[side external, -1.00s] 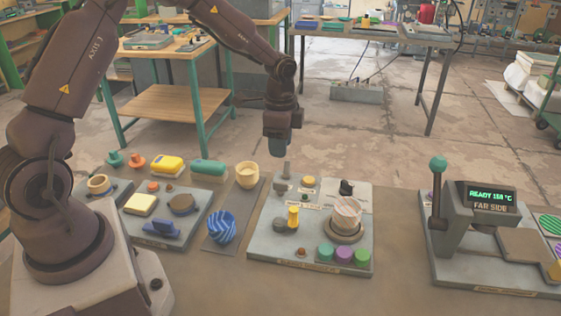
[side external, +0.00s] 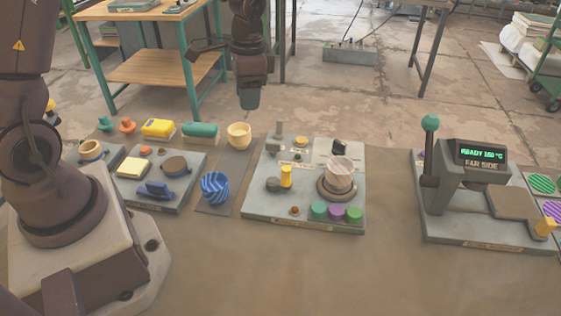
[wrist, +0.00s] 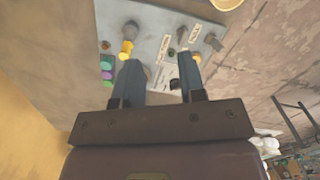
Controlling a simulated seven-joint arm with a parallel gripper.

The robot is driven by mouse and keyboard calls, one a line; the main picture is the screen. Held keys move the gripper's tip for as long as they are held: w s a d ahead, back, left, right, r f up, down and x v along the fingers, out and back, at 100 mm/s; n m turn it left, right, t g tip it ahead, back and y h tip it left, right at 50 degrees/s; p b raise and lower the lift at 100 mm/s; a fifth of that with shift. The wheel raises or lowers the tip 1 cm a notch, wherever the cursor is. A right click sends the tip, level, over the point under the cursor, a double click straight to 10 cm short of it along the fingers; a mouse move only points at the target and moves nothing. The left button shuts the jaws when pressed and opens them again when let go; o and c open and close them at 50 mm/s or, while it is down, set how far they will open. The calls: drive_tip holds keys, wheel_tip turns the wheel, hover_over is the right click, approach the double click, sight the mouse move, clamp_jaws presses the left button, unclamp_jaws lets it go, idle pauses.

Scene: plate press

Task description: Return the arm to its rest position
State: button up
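My gripper (side external: 249,100) hangs in the air, fingers down, behind and above the cream cup in the side view. In the wrist view its two fingers (wrist: 159,85) are spread apart with nothing between them, so it is open and empty. My arm reaches up from its base at the left and partly leaves the side view at the top. No object is in contact with the fingers.
The press (side external: 465,180), with a green-knobbed lever (side external: 430,123), stands right. The bench front is clear.

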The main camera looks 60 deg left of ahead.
drive_tip(key=s+d+r+n+t, duration=0.2)
drive_tip(key=s+d+r+t, duration=0.1)
drive_tip(key=s+r, duration=0.4)
drive_tip(key=s+d+r+n+t, duration=0.2)
drive_tip(key=s+d+r+t, duration=0.1)
drive_tip(key=s+r, duration=0.5)
drive_tip(key=shift+s+d, duration=0.35)
drive_tip(key=shift+s, duration=0.65)
